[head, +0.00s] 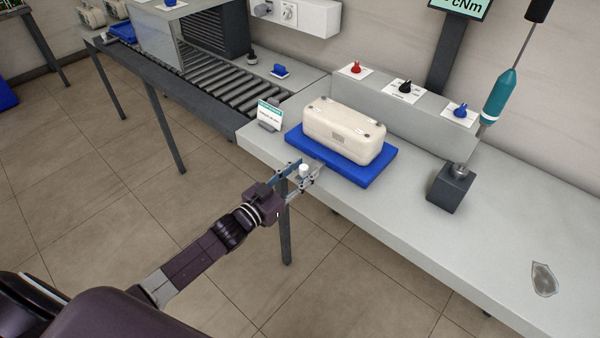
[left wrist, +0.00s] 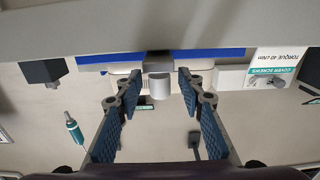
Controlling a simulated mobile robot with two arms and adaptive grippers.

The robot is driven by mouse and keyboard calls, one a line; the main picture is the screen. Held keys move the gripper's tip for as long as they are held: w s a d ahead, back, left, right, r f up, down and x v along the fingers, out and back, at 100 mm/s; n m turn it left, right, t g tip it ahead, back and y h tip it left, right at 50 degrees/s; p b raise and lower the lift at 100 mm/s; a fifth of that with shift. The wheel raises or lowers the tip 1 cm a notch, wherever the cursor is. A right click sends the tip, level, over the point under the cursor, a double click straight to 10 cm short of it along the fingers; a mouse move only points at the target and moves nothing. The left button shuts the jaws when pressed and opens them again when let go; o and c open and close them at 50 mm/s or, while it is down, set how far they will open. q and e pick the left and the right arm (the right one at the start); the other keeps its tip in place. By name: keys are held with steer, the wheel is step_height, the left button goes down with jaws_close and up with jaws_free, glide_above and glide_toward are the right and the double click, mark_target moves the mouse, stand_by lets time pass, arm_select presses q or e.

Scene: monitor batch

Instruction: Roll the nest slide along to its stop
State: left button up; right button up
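The nest slide is a blue plate (head: 374,178) on the grey bench, with a cream rounded housing (head: 343,130) seated on it. A small white knob (head: 304,169) stands off its front edge at the bench edge. My left gripper (head: 309,167) reaches in from the left, fingers open on either side of the knob. In the left wrist view the knob (left wrist: 158,86) sits between the two blue-padded fingers (left wrist: 160,80), with a gap on each side. The blue plate (left wrist: 108,58) shows behind it there. My right gripper is not in view.
A small label stand (head: 268,114) is left of the plate. A dark block (head: 449,190) with a hanging teal screwdriver (head: 498,98) stands to its right. Red, black and blue knobs sit on a raised ledge (head: 430,123) behind. A roller conveyor (head: 228,86) lies further left.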

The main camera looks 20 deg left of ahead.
arm_select(q)
steer(key=v, duration=1.2)
stand_by(0.3)
steer(key=s+a+f+n+g+y, duration=0.15)
steer(key=s+f, duration=0.25)
steer(key=f, duration=0.6)
steer(key=s+a+f+g+y, duration=0.2)
steer(key=s+f+g, duration=0.1)
steer(key=f, duration=0.8)
steer(key=s+a+f+n+g+y, duration=0.15)
steer(key=s+f, duration=0.25)
steer(key=f, duration=0.6)
steer(key=s+d+f+g, duration=0.2)
steer(key=s+f, duration=0.4)
steer(key=s, duration=0.4)
steer(key=s+d+f+m+g, duration=0.1)
steer(key=s+d+f+g, duration=0.2)
steer(key=s+f, duration=0.4)
steer(key=s+d+f+g+y, duration=0.1)
steer(key=s+f+g, duration=0.4)
steer(key=s, duration=1)
steer(key=shift+d+f+m, duration=0.3)
steer(key=shift+d+f, duration=0.6)
steer(key=shift+f, duration=0.05)
